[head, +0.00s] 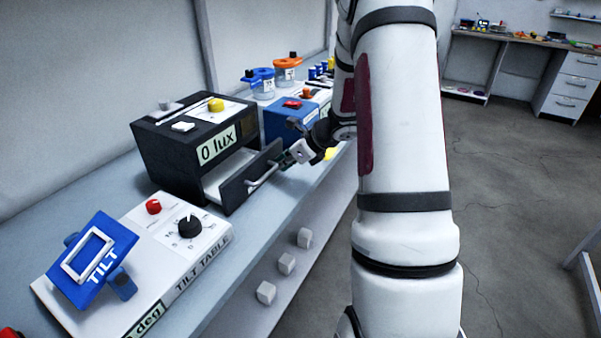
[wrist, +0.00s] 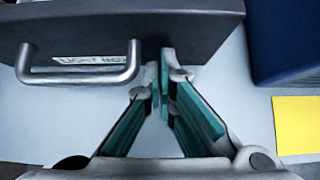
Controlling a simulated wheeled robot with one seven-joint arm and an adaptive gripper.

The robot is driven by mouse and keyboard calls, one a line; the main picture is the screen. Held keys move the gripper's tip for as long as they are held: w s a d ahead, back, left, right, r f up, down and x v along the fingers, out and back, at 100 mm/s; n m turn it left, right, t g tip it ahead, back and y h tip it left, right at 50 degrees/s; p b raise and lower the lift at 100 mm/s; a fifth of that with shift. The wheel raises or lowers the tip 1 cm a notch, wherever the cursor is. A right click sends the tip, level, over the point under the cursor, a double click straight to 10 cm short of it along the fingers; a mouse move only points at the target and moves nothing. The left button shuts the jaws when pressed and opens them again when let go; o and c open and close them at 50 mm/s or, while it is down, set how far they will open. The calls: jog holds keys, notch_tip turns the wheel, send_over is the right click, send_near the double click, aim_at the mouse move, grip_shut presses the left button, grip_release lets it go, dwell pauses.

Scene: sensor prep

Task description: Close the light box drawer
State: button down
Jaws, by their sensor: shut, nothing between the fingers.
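The light box (head: 179,147) is a black box with a "0 lux" label on its front, standing on the bench in the head view. Its drawer (head: 236,187) is pulled out, with a dark front panel and a pale inside. In the head view my gripper (head: 297,152) is beside the drawer's right end.
A blue box (head: 288,120) stands right of the light box, close to my gripper. A tilt table (head: 145,260) with a tilted blue plate stands at the front left. A yellow patch (wrist: 297,124) lies to the right in the wrist view.

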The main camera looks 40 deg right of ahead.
aim_at(263, 156)
jog(key=w, duration=0.2)
jog(key=w+a, duration=0.1)
jog(key=w, duration=0.1)
jog(key=w+a, duration=0.1)
jog(key=w, duration=0.1)
jog(key=shift+b, duration=0.35)
jog(key=shift+w+a, duration=0.15)
jog(key=shift+r, duration=0.1)
